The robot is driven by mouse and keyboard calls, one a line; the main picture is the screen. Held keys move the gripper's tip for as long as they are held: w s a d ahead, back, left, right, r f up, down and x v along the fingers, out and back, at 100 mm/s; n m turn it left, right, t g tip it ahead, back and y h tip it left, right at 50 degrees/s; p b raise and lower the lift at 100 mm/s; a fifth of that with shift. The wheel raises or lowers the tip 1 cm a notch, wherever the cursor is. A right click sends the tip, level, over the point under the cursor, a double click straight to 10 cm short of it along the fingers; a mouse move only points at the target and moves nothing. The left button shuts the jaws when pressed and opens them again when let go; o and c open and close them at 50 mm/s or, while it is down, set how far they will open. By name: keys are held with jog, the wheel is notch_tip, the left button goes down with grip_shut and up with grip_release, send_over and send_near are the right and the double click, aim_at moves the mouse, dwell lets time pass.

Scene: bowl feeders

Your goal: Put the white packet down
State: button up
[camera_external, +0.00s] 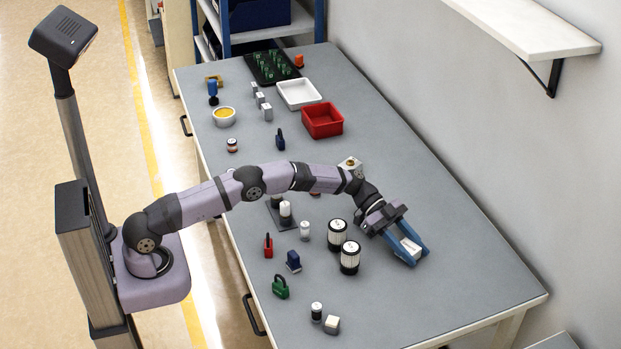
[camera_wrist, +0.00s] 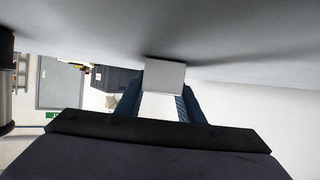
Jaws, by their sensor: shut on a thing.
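The white packet (camera_external: 411,246) is between the blue fingers of my gripper (camera_external: 409,252) in the external view, low over the right part of the grey table. My gripper is shut on it. In the wrist view the packet (camera_wrist: 164,74) shows as a pale block at the tips of my gripper (camera_wrist: 162,95), close to the grey table surface. A dark shadow lies beside it there. I cannot tell whether the packet touches the table.
Two black-and-white cylinders (camera_external: 350,257) stand just left of my gripper. A green padlock (camera_external: 280,287) and a small white block (camera_external: 332,324) are nearer the front. A red bin (camera_external: 322,120) and a white tray (camera_external: 299,94) stand farther back. The table right of my gripper is clear.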

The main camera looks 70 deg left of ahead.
dwell(0.3)
jog(key=o, duration=1.2)
jog(key=shift+f, duration=0.15)
jog(key=shift+a+r, duration=0.1)
jog(key=shift+r, duration=0.15)
jog(key=b+v, duration=0.1)
jog(key=v, duration=1.1)
